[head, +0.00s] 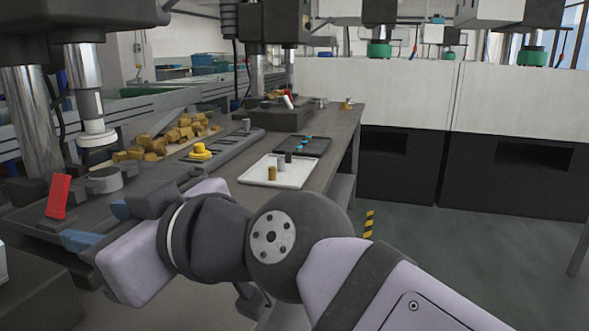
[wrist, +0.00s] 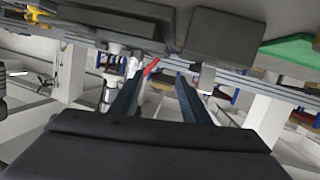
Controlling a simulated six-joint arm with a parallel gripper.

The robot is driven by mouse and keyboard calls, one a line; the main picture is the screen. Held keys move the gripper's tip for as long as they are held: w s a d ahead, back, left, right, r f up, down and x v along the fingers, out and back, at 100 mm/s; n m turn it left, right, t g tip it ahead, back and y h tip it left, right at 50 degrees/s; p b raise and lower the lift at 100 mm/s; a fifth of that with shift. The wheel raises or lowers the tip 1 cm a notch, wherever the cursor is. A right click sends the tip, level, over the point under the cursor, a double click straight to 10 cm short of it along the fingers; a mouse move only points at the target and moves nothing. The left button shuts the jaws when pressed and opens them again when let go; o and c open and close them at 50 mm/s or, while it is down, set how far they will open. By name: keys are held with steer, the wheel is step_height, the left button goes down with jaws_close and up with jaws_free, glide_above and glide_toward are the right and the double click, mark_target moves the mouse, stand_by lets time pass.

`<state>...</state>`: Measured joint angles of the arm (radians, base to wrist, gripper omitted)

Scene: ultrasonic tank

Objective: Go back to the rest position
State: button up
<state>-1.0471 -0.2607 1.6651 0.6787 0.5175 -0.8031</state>
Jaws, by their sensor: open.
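My gripper (head: 101,225) is at the left of the head view, above the front of the bench, with its two blue-tipped fingers apart. In the wrist view my gripper (wrist: 158,77) also shows two dark blue fingers spread, with nothing held between them. A red part (head: 59,196) stands tilted beyond the fingers in the head view. A thin red piece (wrist: 151,66) shows past the fingertips in the wrist view. My forearm hides part of the bench front.
A white tray (head: 295,175) holds a brass cylinder (head: 272,173) and grey ones. Behind it are a black tray (head: 318,146), a yellow part (head: 200,151) and tan blocks (head: 185,133). A press column (head: 84,75) stands close at left.

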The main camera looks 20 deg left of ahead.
steer(key=w+d+m+t+h+p, duration=0.1)
steer(key=w+d+t+h+p, duration=0.25)
steer(key=w, duration=0.65)
steer(key=w+d+m+t+h+p, duration=0.1)
steer(key=w+d+t+p, duration=0.25)
steer(key=w+d, duration=0.55)
steer(key=w+d+f+m+h, duration=0.3)
steer(key=w+d+f+h, duration=0.2)
steer(key=w+d+f, duration=0.55)
steer(key=s+d+f+m+g+h, duration=0.2)
steer(key=s+d+f+m, duration=0.15)
steer(key=d+f, duration=0.45)
steer(key=s+d+f+m+g+h, duration=0.2)
steer(key=s+d+f, duration=0.25)
steer(key=f, duration=0.45)
steer(key=s+d+f+m+g+h+b, duration=0.1)
steer(key=s+d+f+m+g, duration=0.2)
steer(key=s+d+f, duration=0.35)
steer(key=s+d+f+m+g+h, duration=0.1)
steer(key=s+d+f+m+g, duration=0.25)
steer(key=s+f, duration=0.55)
step_height(320, 180, up, 40)
steer(key=s+p, duration=0.1)
steer(key=p, duration=3.6)
steer(key=shift+s, duration=0.15)
steer(key=shift+t+y, duration=0.25)
